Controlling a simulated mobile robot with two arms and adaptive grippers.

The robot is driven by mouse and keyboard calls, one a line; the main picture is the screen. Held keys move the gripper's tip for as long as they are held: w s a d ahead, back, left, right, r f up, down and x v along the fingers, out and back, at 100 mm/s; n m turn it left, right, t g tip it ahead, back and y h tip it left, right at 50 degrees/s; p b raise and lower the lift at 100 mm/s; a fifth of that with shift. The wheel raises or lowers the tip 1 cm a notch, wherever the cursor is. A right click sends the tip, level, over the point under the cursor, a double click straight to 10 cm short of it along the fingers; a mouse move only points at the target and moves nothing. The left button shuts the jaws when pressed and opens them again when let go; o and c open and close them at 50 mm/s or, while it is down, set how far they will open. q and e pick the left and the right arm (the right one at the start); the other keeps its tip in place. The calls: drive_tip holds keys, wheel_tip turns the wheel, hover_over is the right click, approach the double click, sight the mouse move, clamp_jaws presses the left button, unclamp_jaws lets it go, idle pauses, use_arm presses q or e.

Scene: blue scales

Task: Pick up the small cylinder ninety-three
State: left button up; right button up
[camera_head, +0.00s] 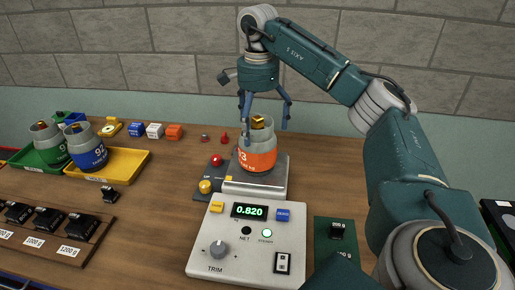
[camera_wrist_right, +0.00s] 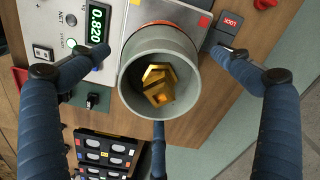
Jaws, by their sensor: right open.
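The small cylinder ninety-three (camera_head: 257,158) is grey with an orange band that shows a 3. It stands upright on the scale plate (camera_head: 270,183), and gold pieces (camera_head: 257,122) stick out of its top. In the right wrist view I look down into its round grey rim (camera_wrist_right: 124,80), with the gold pieces (camera_wrist_right: 158,84) inside. My right gripper (camera_head: 264,112) is open above and around the cylinder's top, with its fingers apart from the wall in the wrist view. The scale display (camera_head: 249,212) reads 0.820. My left gripper is not in view.
A similar cylinder with a blue band (camera_head: 88,152) stands in a yellow tray (camera_head: 126,164), beside a green tray (camera_head: 32,158) with another. Black weights (camera_head: 48,221) sit in a wooden rack at left.

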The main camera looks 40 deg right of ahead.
drive_tip(key=shift+s+a+f, duration=0.1)
drive_tip(key=shift+f, duration=1.1)
wheel_tip(320, 180, down, 4)
drive_tip(key=shift+r+p, duration=0.2)
drive_tip(key=shift+p, duration=0.8)
drive_tip(key=shift+f, duration=0.4)
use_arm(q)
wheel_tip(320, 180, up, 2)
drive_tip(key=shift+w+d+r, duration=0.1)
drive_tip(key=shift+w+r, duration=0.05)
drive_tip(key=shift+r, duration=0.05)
use_arm(e)
drive_tip(key=shift+f, duration=0.25)
drive_tip(key=c, duration=1.5)
drive_tip(key=shift+w+r, duration=0.1)
drive_tip(key=shift+w, duration=0.1)
drive_tip(key=c, duration=0.3)
